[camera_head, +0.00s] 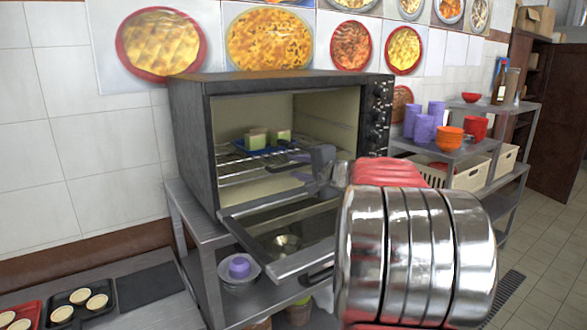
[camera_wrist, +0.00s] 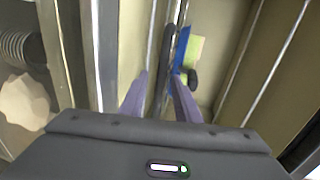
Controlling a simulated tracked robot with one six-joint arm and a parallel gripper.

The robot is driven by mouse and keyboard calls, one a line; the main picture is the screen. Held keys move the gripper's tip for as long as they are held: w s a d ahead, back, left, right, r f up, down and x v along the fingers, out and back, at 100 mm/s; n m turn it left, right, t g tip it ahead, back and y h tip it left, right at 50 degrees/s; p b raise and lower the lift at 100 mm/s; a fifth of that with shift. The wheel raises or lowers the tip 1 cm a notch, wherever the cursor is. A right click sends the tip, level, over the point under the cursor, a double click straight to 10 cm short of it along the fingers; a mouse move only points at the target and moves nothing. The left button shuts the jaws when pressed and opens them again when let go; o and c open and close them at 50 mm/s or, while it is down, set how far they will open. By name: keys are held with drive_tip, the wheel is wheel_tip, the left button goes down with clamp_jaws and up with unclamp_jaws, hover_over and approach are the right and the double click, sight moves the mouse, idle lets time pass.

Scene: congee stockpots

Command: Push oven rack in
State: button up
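The oven (camera_head: 190,140) stands with its door (camera_head: 270,235) folded down. The wire rack (camera_head: 240,172) is inside, at mid-height, with its front part near the opening. A blue tray (camera_head: 258,150) with pale green-and-cream blocks (camera_head: 257,138) lies on the rack. My gripper (camera_head: 298,160) is at the oven mouth, by the rack's front right. In the wrist view my gripper (camera_wrist: 160,82) has its two fingers apart, with a dark bar (camera_wrist: 165,65) between them. The blue tray's edge (camera_wrist: 182,48) and rack rods (camera_wrist: 237,55) show beyond. I cannot tell whether the fingers touch the bar.
A shelf at the right holds purple cups (camera_head: 423,130) and orange bowls (camera_head: 449,137). Trays of tarts (camera_head: 80,303) are at lower left. My arm covers the lower right middle.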

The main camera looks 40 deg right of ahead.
drive_tip(key=v, duration=1.1)
drive_tip(key=shift+s, duration=0.45)
